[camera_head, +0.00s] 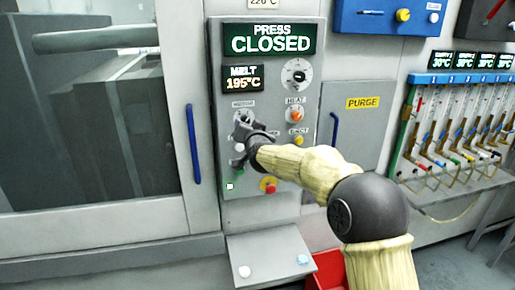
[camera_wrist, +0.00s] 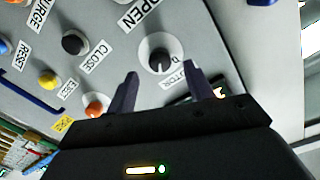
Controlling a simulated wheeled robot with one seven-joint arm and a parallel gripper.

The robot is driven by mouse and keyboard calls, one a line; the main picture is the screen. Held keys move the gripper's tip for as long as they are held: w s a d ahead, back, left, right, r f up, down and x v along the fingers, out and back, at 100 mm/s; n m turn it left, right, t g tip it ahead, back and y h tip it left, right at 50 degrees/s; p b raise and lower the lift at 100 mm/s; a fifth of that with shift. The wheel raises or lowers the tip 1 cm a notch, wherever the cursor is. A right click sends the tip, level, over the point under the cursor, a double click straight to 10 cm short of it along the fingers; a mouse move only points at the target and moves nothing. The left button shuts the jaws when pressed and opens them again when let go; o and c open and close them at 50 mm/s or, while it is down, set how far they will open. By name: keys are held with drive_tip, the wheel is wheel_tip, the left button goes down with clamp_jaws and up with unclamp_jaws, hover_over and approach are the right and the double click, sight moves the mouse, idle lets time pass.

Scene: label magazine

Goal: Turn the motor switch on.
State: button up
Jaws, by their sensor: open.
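The motor switch is a dark knob on a round white dial (camera_wrist: 160,52) in the wrist view, with a partly hidden label that seems to read MOTOR beside it. In the head view the dial (camera_head: 243,116) sits on the left of the grey control panel, just above my gripper. My gripper (camera_head: 247,143) is in front of the panel. In the wrist view its two fingers (camera_wrist: 161,80) are open and spread, with the dial between and just beyond their tips. Nothing is between the fingers. Whether they touch the dial I cannot tell, nor which mark the knob points to.
A black knob marked CLOSE (camera_wrist: 75,43), an orange knob (camera_wrist: 97,104) and a yellow button (camera_wrist: 48,80) are nearby. A red-and-yellow button (camera_head: 268,185) is below my arm. Displays read PRESS CLOSED (camera_head: 270,40) and MELT 195°C (camera_head: 243,78). A blue door handle (camera_head: 193,145) stands left.

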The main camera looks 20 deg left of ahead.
drive_tip(key=b+v, duration=0.4)
drive_tip(key=v, duration=0.9)
drive_tip(key=shift+s+d+f, duration=0.1)
drive_tip(key=shift+d, duration=0.05)
drive_tip(key=s+d+f+g+h+p, duration=0.25)
drive_tip(key=d+f, duration=0.35)
drive_tip(key=d, duration=0.3)
drive_tip(key=s+d+f+g+h+p, duration=0.25)
drive_tip(key=d+f, duration=0.35)
drive_tip(key=d, duration=0.4)
drive_tip(key=s+d+f+g+h+p, duration=0.1)
drive_tip(key=s+d+f+g+h, duration=0.1)
drive_tip(key=s+d, duration=0.6)
drive_tip(key=s+d+f+m+g+h+p, duration=0.1)
drive_tip(key=s+d+f+g+h+p, duration=0.1)
drive_tip(key=s+d+f+g, duration=0.3)
drive_tip(key=s+d+f, duration=0.2)
drive_tip(key=s+d, duration=0.2)
drive_tip(key=s, duration=0.2)
